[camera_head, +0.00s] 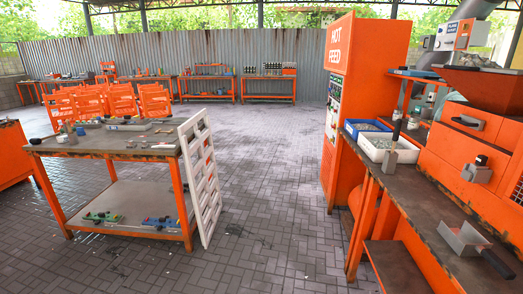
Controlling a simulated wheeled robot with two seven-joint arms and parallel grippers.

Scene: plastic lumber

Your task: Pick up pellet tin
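I cannot tell for sure which thing is the pellet tin. On the right workbench, a grey metal scoop-like container (465,238) with a dark handle lies near the front right. Behind it, a white tray (387,160) holds pale pellet-like bits, and a blue-rimmed tray (350,131) sits beyond it. A dark upright cylinder (396,128) stands at the white tray. Small can-like things (68,131) stand on the left table, too small to identify. Neither of my grippers is in view.
The right workbench (408,196) runs below an orange machine (455,155). A tall orange cabinet (350,100) stands behind it. The left table (110,147) has a white lattice panel (201,180) leaning at its end. The paved floor (270,200) between is clear.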

